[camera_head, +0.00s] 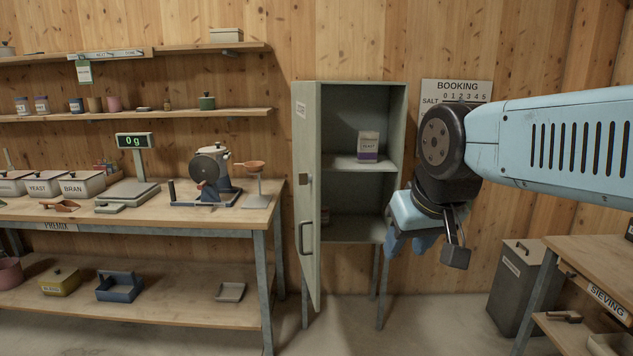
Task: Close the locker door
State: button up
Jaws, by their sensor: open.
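The grey-green locker (396,125) stands on legs against the wooden wall in the middle of the view. Its door (305,180) is hinged on the left and swung wide open toward me, with a dark bar handle (305,238) low on its face. Inside, a small package with a purple base (368,146) stands on the locker shelf (352,162). My gripper (427,250) hangs at the right front of the locker, clear of the door and overlapping the locker's right edge in the picture. It is open, and nothing shows between its fingers.
A workbench (130,208) with a scale (133,180), a grinder (211,170) and bins stands left of the door, its right end close to it. A grey bin (520,287) and a sieving table (595,262) are at the right. The floor before the locker looks clear.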

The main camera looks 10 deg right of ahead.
aim_at(306, 95)
jog(key=u, duration=0.2)
jog(key=i, duration=0.9)
jog(key=z, duration=0.6)
jog(key=k, duration=0.2)
jog(key=u, duration=0.05)
